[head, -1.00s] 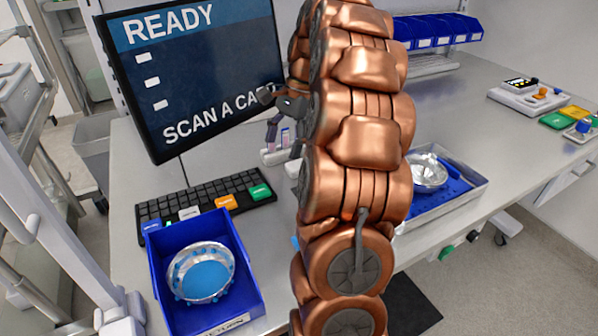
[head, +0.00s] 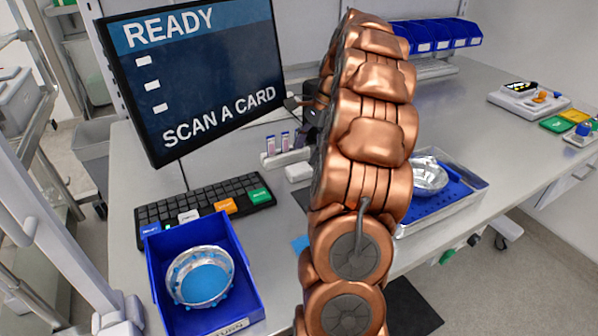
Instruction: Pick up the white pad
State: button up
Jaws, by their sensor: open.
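A small white block-like thing (head: 298,172), which may be the white pad, lies on the bench in front of the tube rack, just left of my arm. Its right end is close to the arm's outline, and I cannot tell if more of it is hidden. My gripper (head: 296,104) shows only as a few dark parts at the left edge of my copper arm, in front of the monitor's lower right corner. Most of it is hidden behind the arm. It is open, above and behind the white thing, and nothing shows in it.
A tube rack (head: 272,160) holds several tubes. A keyboard (head: 170,207) and a blue return bin (head: 245,270) with a metal dish are at left, below the monitor (head: 190,70). A tray (head: 475,187) with a foil-like dish is at right. The bench's right side is partly clear.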

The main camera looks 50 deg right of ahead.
aim_at(300, 167)
jog(key=shift+p+x, duration=0.3)
jog(key=shift+x, duration=2.15)
jog(key=shift+a, duration=0.1)
jog(key=shift+c, duration=0.2)
jog(key=c, duration=1)
